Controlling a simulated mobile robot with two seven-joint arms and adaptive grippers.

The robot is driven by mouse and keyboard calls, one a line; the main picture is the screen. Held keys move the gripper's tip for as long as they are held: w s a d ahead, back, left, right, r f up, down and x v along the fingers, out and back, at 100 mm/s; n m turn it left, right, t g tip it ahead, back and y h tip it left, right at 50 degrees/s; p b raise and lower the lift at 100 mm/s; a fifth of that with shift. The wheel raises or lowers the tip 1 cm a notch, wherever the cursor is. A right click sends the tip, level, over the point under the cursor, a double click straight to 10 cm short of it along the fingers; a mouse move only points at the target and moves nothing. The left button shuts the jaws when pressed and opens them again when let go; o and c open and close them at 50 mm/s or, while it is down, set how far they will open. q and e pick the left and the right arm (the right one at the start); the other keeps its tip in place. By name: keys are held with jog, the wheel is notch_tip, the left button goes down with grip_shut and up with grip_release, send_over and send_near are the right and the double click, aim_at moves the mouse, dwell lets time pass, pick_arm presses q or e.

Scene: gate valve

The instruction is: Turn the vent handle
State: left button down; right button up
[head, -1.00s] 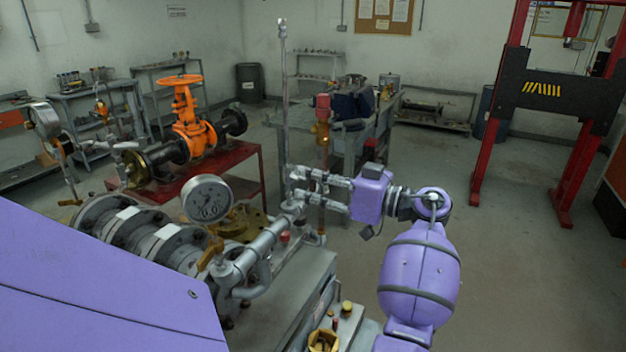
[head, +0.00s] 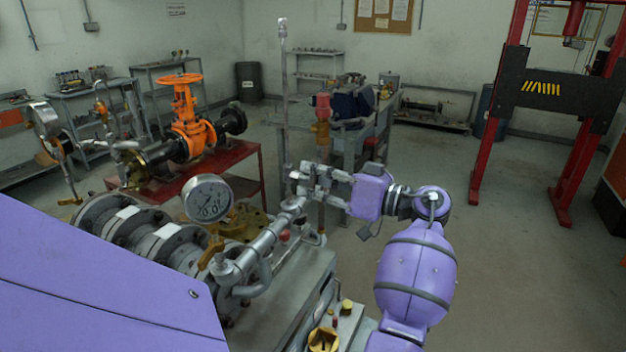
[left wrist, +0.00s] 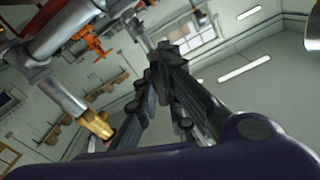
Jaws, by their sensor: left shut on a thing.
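My left gripper (head: 322,183) is at the far end of the grey pipework, beside the tall thin vertical pipe (head: 284,95). Its fingers point left and are shut at the tips on what appears to be the vent handle. The handle is small and mostly hidden by the fingers, so its angle is unclear. In the left wrist view the gripper's fingers (left wrist: 165,60) converge at their tips. My right gripper is not in view.
A pressure gauge (head: 208,198) and a brass handle (head: 211,251) sit on the pipework left of the gripper. A red-capped brass valve (head: 322,118) stands close behind it. An orange handwheel valve (head: 186,115) is on a red table.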

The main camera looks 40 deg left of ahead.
pick_arm(q)
jog(key=m, duration=0.3)
jog(key=shift+r+m+p, duration=0.15)
jog(key=shift+m+p, duration=0.2)
jog(key=shift+m, duration=0.05)
jog(key=m+p, duration=0.1)
jog(key=m, duration=0.2)
jog(key=shift+r+m, duration=0.1)
jog(key=shift+m, duration=0.2)
jog(key=shift+m+p, duration=0.45)
jog(key=shift+m, duration=0.45)
jog(key=m+p, duration=0.1)
jog(key=m, duration=0.2)
jog(key=shift+m+p, duration=0.4)
jog(key=shift+m, duration=0.3)
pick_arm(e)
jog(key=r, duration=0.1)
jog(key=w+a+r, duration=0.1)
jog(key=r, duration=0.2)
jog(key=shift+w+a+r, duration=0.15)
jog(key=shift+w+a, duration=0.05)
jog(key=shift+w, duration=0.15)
pick_arm(q)
jog(key=shift+m, duration=0.5)
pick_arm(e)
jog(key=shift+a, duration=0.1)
